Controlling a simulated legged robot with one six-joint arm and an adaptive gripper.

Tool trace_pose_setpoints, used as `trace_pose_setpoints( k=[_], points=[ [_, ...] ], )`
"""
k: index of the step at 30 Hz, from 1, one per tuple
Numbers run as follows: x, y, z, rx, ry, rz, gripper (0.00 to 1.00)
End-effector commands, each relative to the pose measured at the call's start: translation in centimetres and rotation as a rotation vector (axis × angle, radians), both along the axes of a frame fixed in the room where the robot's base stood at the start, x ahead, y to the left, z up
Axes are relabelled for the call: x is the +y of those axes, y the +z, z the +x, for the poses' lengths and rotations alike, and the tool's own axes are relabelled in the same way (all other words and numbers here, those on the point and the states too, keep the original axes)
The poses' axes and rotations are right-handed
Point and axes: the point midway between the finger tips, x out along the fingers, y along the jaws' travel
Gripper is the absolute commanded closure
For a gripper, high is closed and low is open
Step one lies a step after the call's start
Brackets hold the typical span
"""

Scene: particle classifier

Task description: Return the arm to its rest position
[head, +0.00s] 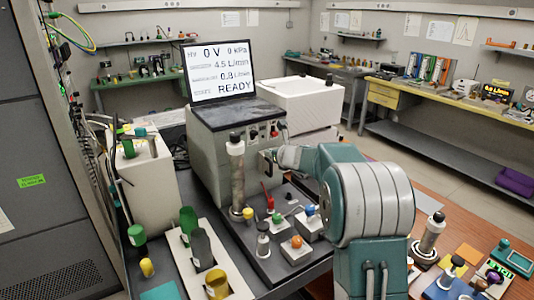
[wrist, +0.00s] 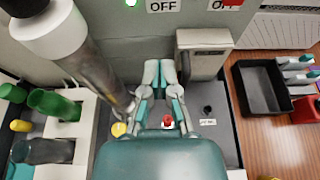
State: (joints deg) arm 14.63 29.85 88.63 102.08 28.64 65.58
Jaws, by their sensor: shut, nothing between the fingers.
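My gripper (head: 270,158) is shut and empty, close to the front of the grey machine (head: 212,150). In the wrist view my gripper (wrist: 159,72) has its fingertips together, pointing at the machine's grey front panel (wrist: 110,45). My arm (head: 365,200) is teal and grey and reaches in from the right of the head view, hiding part of the bench. A tall metal column (head: 237,185) with a white top and dark cap stands left of the gripper. It also shows large in the wrist view (wrist: 85,65).
A screen (head: 220,72) reads 0 V and READY. Valves with red, green, blue and orange knobs (head: 296,242) stand on the dark plate below. Bottles (head: 200,246) fill a white rack at left. A black tray (wrist: 262,88) lies right of the gripper. A grey box (wrist: 203,53) is close beside it.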

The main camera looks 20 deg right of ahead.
Motion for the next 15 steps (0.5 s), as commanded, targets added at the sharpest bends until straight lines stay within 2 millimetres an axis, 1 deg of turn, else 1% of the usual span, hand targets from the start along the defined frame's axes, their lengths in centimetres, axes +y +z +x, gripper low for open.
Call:
trace_pose_setpoints(
  k=[5,8,11,14,15],
  points=[
    [-0.1,0.0,0.0,0.0,0.0,0.001,1.0],
    [0.5,0.5,-0.5,-0.004,0.022,-0.028,1.0],
    [2.4,2.1,-2.3,-0.024,0.109,-0.144,1.0],
    [5.1,4.1,-5.6,-0.054,0.25,-0.333,1.0],
    [6.2,4.8,-7.2,-0.067,0.312,-0.417,1.0]
  ],
)
